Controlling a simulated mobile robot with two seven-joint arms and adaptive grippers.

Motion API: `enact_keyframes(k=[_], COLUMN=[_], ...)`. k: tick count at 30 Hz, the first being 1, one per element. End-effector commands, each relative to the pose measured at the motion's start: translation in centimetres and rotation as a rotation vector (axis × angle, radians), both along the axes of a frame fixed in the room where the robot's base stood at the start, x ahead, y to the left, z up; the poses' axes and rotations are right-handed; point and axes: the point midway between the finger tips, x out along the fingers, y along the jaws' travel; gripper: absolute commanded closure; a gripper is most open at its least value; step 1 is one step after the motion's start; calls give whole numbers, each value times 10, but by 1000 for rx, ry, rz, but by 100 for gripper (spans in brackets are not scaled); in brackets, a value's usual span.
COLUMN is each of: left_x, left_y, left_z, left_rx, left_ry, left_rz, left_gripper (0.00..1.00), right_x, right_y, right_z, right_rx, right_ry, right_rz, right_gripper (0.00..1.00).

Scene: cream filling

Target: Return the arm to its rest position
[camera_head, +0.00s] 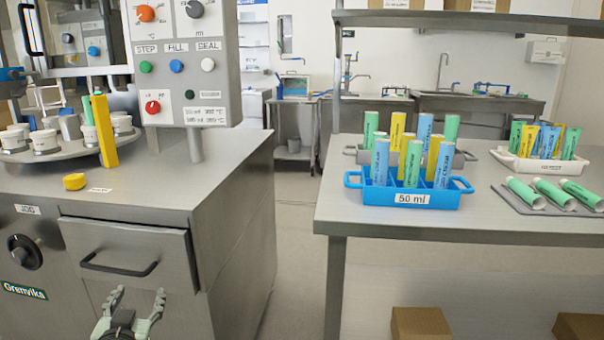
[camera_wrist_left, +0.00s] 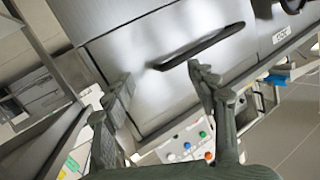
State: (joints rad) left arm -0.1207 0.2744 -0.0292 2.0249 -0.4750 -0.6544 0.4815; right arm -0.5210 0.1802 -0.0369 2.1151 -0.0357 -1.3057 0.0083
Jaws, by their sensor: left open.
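My left gripper (camera_head: 135,302) is at the bottom of the head view, in front of the filling machine's steel cabinet (camera_head: 240,215). Its two fingers stand apart with nothing between them. In the left wrist view the open fingers (camera_wrist_left: 160,85) also show, with the drawer front and its dark handle (camera_wrist_left: 203,46) beyond them. Whether the fingers touch the cabinet cannot be told, but no grip on the handle shows. My right gripper is not in view.
The control panel (camera_head: 186,65) rises above. A blue 50 ml crate (camera_head: 450,200) of tubes is on the right table (camera_head: 350,222). Open floor (camera_head: 303,240) lies between.

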Motion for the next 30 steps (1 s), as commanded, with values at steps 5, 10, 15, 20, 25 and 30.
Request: enact_keyframes(k=[5,10,15,20,25,30], left_x=[-73,-162,-238,-273,-279,-278], left_y=[-7,-27,-49,-60,-62,-61], left_z=[-119,-207,-255,-271,-273,-273], left_rx=[-46,-87,-122,-140,-143,-143], left_ry=[377,721,974,1081,1100,1098], left_rz=[29,0,-55,-90,-96,-95], left_gripper=[42,42,42,42,42,42], right_x=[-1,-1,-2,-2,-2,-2], right_y=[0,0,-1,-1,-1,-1], right_z=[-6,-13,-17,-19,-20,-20], right_rx=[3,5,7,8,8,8], right_ry=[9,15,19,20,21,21], right_rz=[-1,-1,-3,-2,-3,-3], right_gripper=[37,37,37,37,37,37])
